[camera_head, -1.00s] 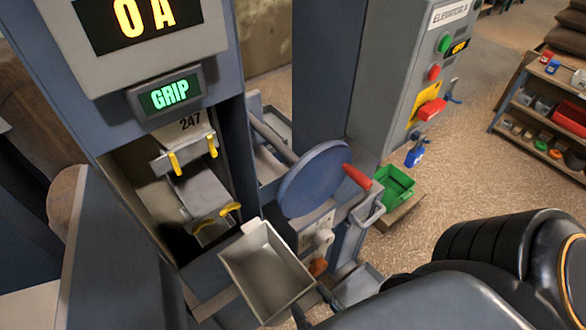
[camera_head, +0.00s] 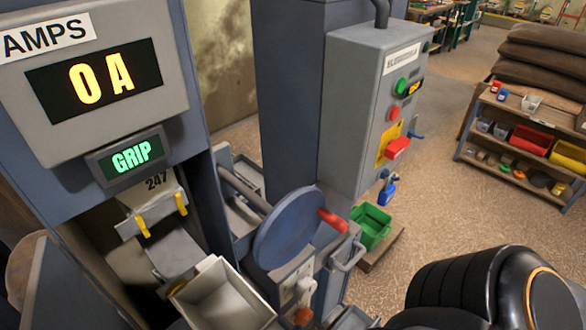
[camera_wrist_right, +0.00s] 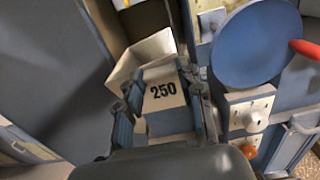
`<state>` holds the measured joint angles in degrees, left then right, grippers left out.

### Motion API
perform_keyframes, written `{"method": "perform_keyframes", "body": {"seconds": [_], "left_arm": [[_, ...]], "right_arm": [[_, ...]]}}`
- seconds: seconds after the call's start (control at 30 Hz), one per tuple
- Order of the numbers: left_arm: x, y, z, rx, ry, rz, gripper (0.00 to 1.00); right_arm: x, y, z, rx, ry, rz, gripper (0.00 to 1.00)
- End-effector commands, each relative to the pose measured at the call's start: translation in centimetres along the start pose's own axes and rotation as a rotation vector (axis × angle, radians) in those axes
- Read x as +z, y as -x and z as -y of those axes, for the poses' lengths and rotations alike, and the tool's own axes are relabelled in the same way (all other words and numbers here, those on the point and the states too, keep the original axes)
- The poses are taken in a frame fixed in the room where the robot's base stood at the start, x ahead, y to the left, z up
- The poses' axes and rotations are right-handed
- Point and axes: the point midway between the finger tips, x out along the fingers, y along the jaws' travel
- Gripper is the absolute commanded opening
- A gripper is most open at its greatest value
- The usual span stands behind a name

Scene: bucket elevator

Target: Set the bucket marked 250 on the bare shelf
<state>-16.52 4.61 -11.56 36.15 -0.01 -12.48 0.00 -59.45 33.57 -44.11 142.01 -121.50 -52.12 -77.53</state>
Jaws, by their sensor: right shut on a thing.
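The bucket marked 250 (camera_wrist_right: 163,90) is a pale open box with a black number on its near face, seen in the right wrist view. My right gripper (camera_wrist_right: 164,104) is shut on it, a finger on each side of the numbered face. In the head view, the pale open bucket (camera_head: 222,298) shows at the bottom edge, in front of the elevator opening. My right gripper is below that picture. A bucket marked 247 (camera_head: 152,196) hangs inside the opening with yellow clips. I cannot pick out a bare shelf with certainty. My left gripper is not in view.
A blue round disc (camera_head: 290,228) with a red handle stands right of the opening. A grey control box (camera_head: 362,110) is behind it. A green bin (camera_head: 372,226) sits low beside the post. A rack (camera_head: 520,150) with several bins stands far right; open floor lies before it.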

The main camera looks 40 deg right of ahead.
Motion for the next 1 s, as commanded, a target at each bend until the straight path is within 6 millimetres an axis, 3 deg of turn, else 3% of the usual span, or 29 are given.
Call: {"method": "perform_keyframes", "body": {"seconds": [0.4, 1.0], "left_arm": [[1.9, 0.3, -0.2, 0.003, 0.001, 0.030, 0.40], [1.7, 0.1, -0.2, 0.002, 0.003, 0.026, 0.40]], "right_arm": [[0.1, -3.4, 0.0, -0.002, 0.000, 0.003, 0.12], [0.1, -8.2, 0.0, -0.001, -0.001, 0.004, 0.12]]}}
